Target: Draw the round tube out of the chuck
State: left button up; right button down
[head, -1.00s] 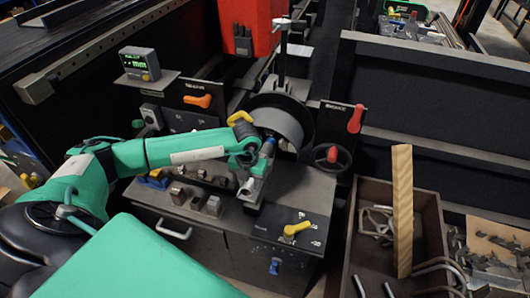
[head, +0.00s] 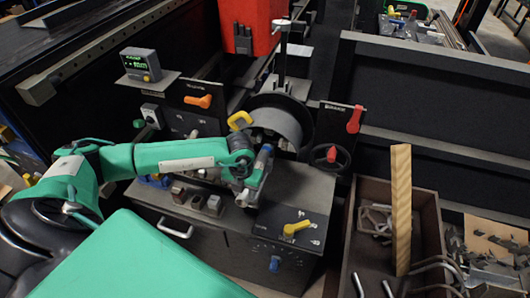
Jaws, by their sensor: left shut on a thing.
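The chuck (head: 276,122) is a dark grey round body on the machine, behind my left wrist. My green left arm reaches in from the left, and my left gripper (head: 246,192) points down and toward the picture's lower left, in front of the chuck and above the machine's front top. It is shut on the round tube. The tube is mostly hidden by the gripper and wrist, and I cannot make out its ends or whether it still touches the chuck. My right gripper is not in view.
A yellow handle (head: 240,120) stands close to my wrist by the chuck. A black handwheel (head: 331,157) is at the right. Small blocks (head: 196,202) sit left of the gripper. An open bin (head: 345,240) with a wooden bar (head: 401,210) is at lower right.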

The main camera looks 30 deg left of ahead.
pick_arm(q)
jog(key=shift+s+d+r, duration=0.1)
jog(key=shift+s, duration=0.25)
jog(key=o, duration=1.2)
jog(key=shift+c, duration=0.2)
